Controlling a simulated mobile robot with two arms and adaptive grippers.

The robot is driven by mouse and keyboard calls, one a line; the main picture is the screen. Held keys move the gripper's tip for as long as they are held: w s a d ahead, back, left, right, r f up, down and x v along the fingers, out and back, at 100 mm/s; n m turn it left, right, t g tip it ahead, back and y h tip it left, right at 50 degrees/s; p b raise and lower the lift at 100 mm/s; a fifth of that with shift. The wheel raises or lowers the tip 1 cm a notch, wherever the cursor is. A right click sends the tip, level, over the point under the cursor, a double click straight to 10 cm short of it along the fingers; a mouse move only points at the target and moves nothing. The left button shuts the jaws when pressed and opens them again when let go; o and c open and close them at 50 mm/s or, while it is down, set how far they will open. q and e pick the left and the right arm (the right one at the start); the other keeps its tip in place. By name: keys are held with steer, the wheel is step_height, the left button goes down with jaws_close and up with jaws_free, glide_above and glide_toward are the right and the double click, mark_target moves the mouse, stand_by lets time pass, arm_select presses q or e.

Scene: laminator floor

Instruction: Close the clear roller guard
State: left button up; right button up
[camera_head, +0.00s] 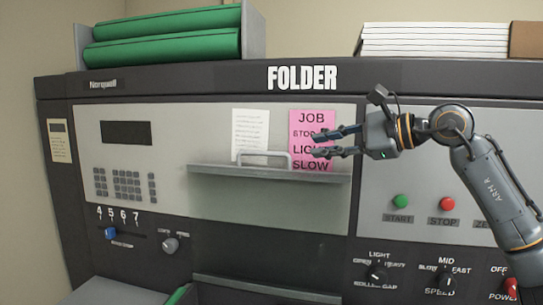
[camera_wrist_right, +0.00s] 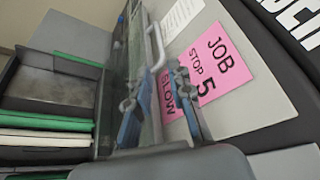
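The clear roller guard (camera_head: 270,205) is a see-through, greyish panel on the front of the folder machine, with a grey upper ledge. A pale bar handle (camera_head: 264,154) stands at this ledge; it also shows in the wrist view (camera_wrist_right: 156,47). I cannot tell how far the guard is tilted. My right gripper (camera_head: 318,143) reaches in from the right, in front of the pink job sheet. Its fingers are apart with nothing between them, right of the handle and not visibly touching it. It also shows in the wrist view (camera_wrist_right: 153,88). My left gripper is out of view.
The pink sheet (camera_head: 312,119) and a white sheet (camera_head: 250,130) are on the panel behind the guard. Green start (camera_head: 400,201) and red stop (camera_head: 447,204) buttons sit below my right arm. Knobs line the lower panel. Green stock (camera_head: 165,48) and white stacks (camera_head: 435,42) lie on top.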

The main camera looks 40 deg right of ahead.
mark_target(271, 154)
steer(key=p+x, duration=0.4)
steer(key=x, duration=0.2)
steer(key=p+x, duration=0.4)
steer(key=x, duration=0.2)
steer(key=shift+w+a+r, duration=0.1)
steer(key=shift+r, duration=0.1)
steer(key=shift+w+a+f, duration=0.1)
steer(key=shift+w+f, duration=0.1)
steer(key=shift+w, duration=0.05)
steer(key=shift+s, duration=0.1)
jaws_close()
